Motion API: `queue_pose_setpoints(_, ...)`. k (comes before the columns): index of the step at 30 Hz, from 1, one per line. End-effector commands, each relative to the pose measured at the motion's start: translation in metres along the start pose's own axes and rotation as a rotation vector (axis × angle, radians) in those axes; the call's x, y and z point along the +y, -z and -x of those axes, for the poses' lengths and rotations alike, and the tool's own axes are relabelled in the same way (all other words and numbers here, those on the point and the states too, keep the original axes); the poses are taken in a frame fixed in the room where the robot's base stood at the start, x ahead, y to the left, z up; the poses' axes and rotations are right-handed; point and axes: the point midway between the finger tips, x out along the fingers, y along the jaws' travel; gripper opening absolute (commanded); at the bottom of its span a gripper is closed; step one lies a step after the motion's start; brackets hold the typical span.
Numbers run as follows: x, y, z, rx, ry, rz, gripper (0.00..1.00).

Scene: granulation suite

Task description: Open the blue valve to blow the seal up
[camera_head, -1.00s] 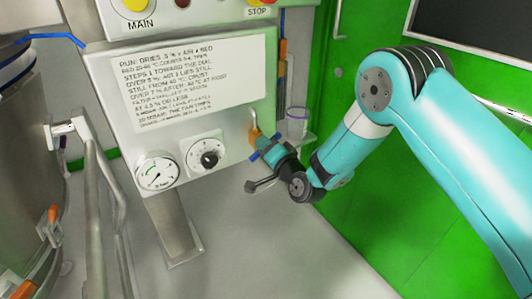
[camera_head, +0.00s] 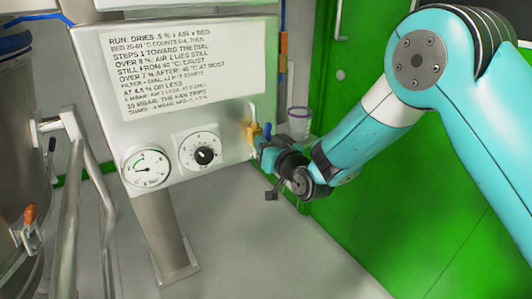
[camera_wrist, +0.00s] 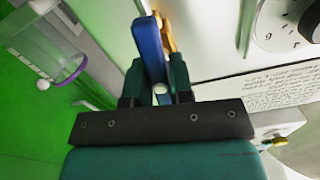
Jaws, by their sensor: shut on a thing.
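The blue valve lever (camera_head: 267,131) sits by a brass valve body (camera_head: 251,133) at the right edge of the grey control panel. In the wrist view the lever (camera_wrist: 149,45) is a flat blue bar running up between my fingers, with the brass part (camera_wrist: 168,40) behind it. My gripper (camera_wrist: 159,78) is shut on the lever; in the head view my gripper (camera_head: 262,147) reaches in from the right. Its fingers partly hide the valve. A round pressure gauge (camera_head: 147,167) with a green arc is on the panel; its exact reading is too small to tell.
A black-knobbed dial (camera_head: 203,152) and a printed instruction sheet (camera_head: 185,68) are on the panel. A clear cup with a purple rim (camera_head: 299,122) stands behind my gripper. A steel vessel with rails (camera_head: 25,150) is at left; a green wall (camera_head: 400,200) is at right.

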Motion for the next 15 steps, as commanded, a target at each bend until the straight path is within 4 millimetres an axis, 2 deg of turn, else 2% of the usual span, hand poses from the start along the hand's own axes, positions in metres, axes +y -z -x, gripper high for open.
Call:
queue_pose_setpoints(6,0.0015,-0.0030,0.0001,-0.001,-0.002,0.112,0.00)
queue_pose_setpoints(15,0.0013,-0.0011,0.0001,-0.003,-0.002,0.175,0.00)
